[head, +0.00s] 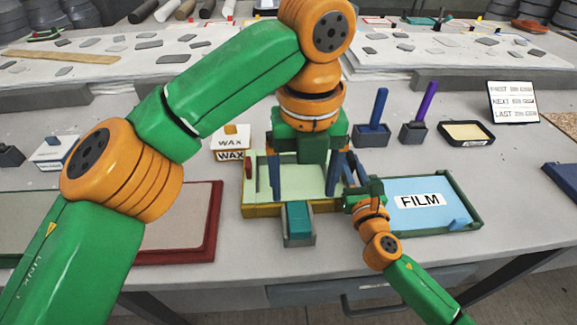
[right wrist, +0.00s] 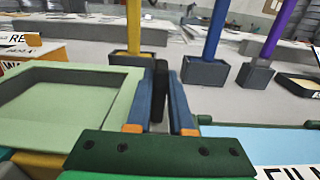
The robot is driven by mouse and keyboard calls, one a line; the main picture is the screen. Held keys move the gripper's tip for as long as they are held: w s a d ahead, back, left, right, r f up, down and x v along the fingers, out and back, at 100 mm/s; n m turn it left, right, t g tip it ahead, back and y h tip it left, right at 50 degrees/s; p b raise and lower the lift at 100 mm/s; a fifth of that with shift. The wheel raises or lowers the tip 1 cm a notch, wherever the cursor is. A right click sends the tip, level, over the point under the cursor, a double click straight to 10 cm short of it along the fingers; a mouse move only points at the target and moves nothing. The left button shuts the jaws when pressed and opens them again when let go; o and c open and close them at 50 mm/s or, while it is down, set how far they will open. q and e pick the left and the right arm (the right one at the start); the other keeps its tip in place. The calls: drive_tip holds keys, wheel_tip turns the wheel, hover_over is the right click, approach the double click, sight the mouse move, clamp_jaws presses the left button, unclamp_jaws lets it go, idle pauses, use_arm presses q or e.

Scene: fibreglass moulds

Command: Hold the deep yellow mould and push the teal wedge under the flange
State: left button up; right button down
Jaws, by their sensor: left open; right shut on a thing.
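The mould shows a pale green basin with a deep yellow lower edge (head: 262,210) in the head view, and its pale rim (right wrist: 100,88) fills the left of the right wrist view. My left gripper (head: 305,185) hangs over the mould, its two blue fingers spread apart above the pale basin. The teal wedge (head: 298,217) lies in a small grey holder (head: 300,240) at the mould's front edge. My right gripper (right wrist: 160,125) is beside the mould's right side, shut on a dark upright piece (right wrist: 158,88); what this belongs to is unclear.
A blue panel marked FILM (head: 440,195) lies in a green frame to the right. Blue (head: 377,110) and purple (head: 426,100) handles stand in grey blocks behind. A red-edged board (head: 212,225) lies left.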

drive_tip(key=c, duration=0.7)
unclamp_jaws()
